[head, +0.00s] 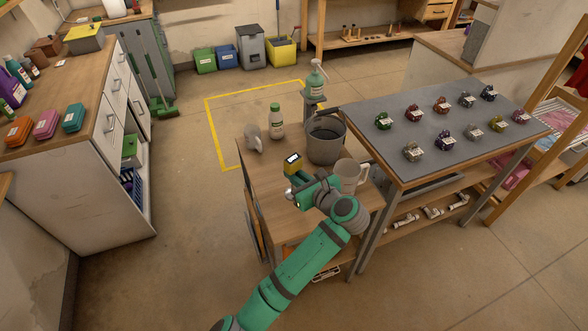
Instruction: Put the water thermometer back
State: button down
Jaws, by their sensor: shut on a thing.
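A small yellow device with a pale display, apparently the water thermometer (293,168), is at the end of my green arm, above the wooden worktop (262,182). My gripper (293,181) is shut on it. The fingers are small and partly hidden by my wrist, so the exact grip does not show. Whether the device touches the worktop I cannot tell. A grey bucket (325,143) stands just behind and to the right of it. A white jug (351,174) stands close to the right of my wrist.
A white bottle with a green cap (277,124) and a pale grey item (253,138) stand at the worktop's back left. A green pump bottle (316,82) is behind the bucket. A grey-topped table (452,120) with several small labelled items adjoins on the right.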

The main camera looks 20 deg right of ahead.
jog(key=f, duration=0.3)
jog(key=shift+s+a, duration=0.15)
jog(key=shift+a, duration=0.25)
jog(key=shift+d+f, duration=0.2)
jog(key=shift+f, duration=0.95)
jog(key=shift+f, duration=0.65)
jog(key=c, duration=1.8)
grip_release()
jog(key=shift+o, duration=0.2)
